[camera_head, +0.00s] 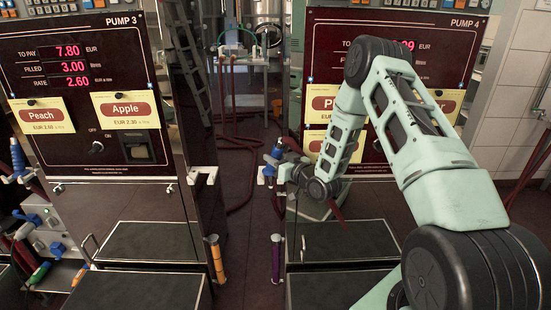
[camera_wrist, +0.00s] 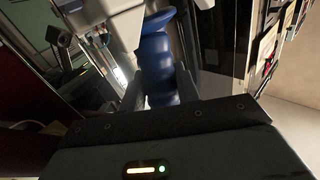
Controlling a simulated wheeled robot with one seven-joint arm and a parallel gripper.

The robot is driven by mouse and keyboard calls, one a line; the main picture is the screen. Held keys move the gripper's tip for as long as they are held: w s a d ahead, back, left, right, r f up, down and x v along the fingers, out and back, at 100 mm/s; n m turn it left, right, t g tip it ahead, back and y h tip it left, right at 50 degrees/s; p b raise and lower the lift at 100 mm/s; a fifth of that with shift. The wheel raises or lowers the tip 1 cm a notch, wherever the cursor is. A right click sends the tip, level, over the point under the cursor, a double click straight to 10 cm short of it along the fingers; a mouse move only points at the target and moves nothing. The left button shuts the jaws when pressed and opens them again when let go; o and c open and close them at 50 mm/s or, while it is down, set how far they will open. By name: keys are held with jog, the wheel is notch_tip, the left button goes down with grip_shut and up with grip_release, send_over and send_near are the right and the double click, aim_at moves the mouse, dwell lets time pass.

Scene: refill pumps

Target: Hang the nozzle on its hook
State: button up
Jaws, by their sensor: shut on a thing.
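My gripper (camera_head: 287,172) is at the left side of the Pump 4 cabinet, shut on a blue nozzle (camera_head: 275,154). In the wrist view the nozzle's blue body (camera_wrist: 158,68) lies between the two fingers (camera_wrist: 160,92). A white hook (camera_head: 267,174) sticks out from the left edge of Pump 4, right by the nozzle. Whether the nozzle touches or rests on this hook cannot be told. A dark red hose (camera_head: 337,211) shows below my gripper. The nozzle's lower part is largely hidden by my gripper.
Pump 3 (camera_head: 90,170) stands at left, with an empty white hook (camera_head: 204,174) on its right edge and another blue nozzle (camera_head: 18,158) on its left. Orange (camera_head: 216,260) and purple (camera_head: 276,258) handles stand low by the cabinets. A floor gap with red hoses lies between the pumps.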

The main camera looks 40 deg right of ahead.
jog(key=shift+f, duration=0.45)
jog(key=o, duration=1.2)
jog(key=s+b, duration=0.1)
jog(key=s, duration=0.4)
jog(key=s+d+b, duration=0.1)
jog(key=s, duration=0.5)
jog(key=s+b, duration=0.1)
jog(key=s, duration=0.5)
jog(key=shift+s+d, duration=0.2)
jog(key=shift+d, duration=0.1)
